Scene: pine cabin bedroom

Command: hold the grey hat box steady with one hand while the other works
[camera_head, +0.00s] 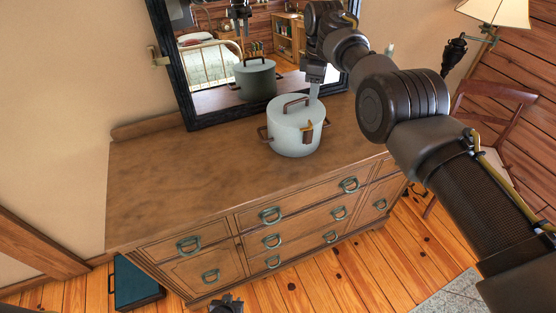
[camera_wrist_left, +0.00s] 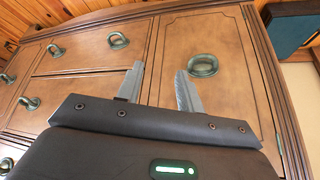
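The grey hat box (camera_head: 294,132) stands upright on the wooden dresser, in front of the mirror. It is round and pale, with a brown handle on its lid, brown side handles and a brown clasp at the front right. My right gripper (camera_head: 315,90) points down at the back right of the lid; I cannot tell whether it touches the box, and its finger gap is hidden. My left gripper (camera_wrist_left: 160,70) is open and empty in the left wrist view, in front of the dresser's drawers and door. It shows at the bottom edge of the head view (camera_head: 226,304), low and away from the box.
The dresser (camera_head: 175,185) has a wide clear top left of the box. A dark-framed mirror (camera_head: 188,95) stands behind and reflects the box. A blue case (camera_head: 137,283) is on the floor at left. A chair (camera_head: 495,92) and lamp (camera_head: 495,14) are at right.

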